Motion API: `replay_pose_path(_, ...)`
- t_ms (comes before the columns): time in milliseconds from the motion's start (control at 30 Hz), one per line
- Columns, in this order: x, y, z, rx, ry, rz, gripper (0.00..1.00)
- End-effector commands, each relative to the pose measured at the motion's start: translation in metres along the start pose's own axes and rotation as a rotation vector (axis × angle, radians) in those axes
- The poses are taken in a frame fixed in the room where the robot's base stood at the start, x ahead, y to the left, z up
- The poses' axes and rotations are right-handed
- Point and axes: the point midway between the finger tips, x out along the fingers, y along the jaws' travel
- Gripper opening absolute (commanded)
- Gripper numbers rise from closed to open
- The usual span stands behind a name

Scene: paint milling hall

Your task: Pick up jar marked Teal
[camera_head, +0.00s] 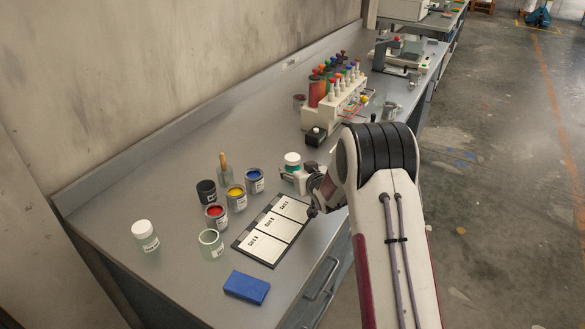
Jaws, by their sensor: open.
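A small jar with a white top and teal-green contents (292,159) stands at the middle of the bench, right by my gripper (290,176). Its label is hidden or too small to read, so I cannot confirm the word Teal. My gripper is open, low over the bench, its light fingers at the jar's lower part. I cannot tell whether they touch it. My wrist and arm hide part of the area to the right. Another pale jar with a white lid (145,236) stands at the front left; its label is too small to read surely.
Paint cans in red (215,216), yellow (236,198), blue (254,181) and black (206,192) stand left of my gripper, with a brush jar (225,176) and an open clear jar (211,243). A panel of cards (267,250), a blue block (246,287) and a bottle rack (330,110) surround them.

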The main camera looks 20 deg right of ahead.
Motion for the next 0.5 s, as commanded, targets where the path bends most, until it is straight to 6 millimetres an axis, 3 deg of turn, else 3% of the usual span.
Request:
replay_pose_path(267, 0.001, 0.000, 0.000, 0.000, 0.000, 0.000, 0.60)
replay_pose_path(500, 0.014, -0.002, 0.001, -0.001, -0.001, -0.001, 0.60)
